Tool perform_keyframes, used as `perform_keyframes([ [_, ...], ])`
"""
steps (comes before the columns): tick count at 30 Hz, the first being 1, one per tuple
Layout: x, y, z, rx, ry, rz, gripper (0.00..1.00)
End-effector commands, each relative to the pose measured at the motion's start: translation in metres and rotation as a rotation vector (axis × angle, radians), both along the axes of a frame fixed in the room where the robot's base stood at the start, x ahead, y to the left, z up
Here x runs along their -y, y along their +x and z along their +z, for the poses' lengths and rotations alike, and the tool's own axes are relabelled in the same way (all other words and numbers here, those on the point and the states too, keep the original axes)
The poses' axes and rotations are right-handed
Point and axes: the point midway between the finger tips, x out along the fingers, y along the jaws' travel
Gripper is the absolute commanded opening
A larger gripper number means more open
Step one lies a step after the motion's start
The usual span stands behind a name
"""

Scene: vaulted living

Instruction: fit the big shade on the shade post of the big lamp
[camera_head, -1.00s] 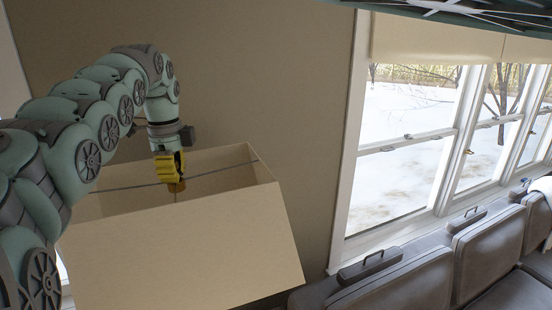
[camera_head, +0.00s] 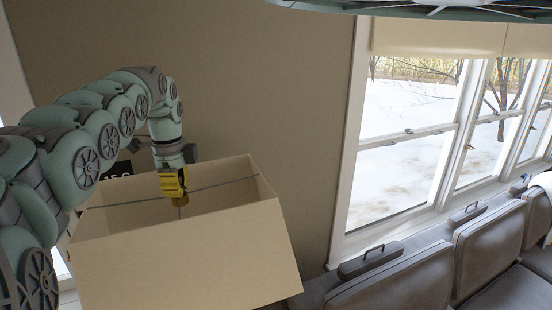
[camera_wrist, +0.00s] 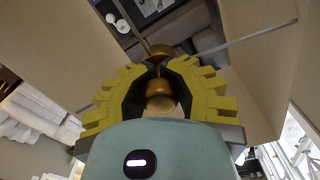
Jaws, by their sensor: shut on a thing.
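The big shade (camera_head: 185,253) is a large tan, box-like shade with an open top, hanging somewhat tilted in the head view. Thin grey bars cross its opening (camera_head: 220,184), with a brass knob (camera_head: 180,201) at the middle. My gripper (camera_head: 174,185), with yellow fingers, is shut on this knob and holds the shade from above. In the wrist view my gripper (camera_wrist: 160,75) closes around the brass knob (camera_wrist: 160,96), and the shade's inner walls (camera_wrist: 258,20) surround it. I cannot make out the big lamp or its shade post in either view.
A tan wall (camera_head: 270,80) stands behind the shade. A window (camera_head: 405,140) and a grey-brown sofa (camera_head: 400,283) are to the right. A dark panel with white lettering (camera_head: 121,169) shows partly behind my arm. A greenish rimmed object (camera_head: 430,10) crosses the top edge.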

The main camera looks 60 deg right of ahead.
Motion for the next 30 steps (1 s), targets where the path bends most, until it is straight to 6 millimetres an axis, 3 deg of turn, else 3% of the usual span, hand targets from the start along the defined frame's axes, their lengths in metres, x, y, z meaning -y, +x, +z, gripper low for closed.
perform_keyframes([
  [30,0.000,0.000,-0.091,0.000,0.000,0.001,0.00],
])
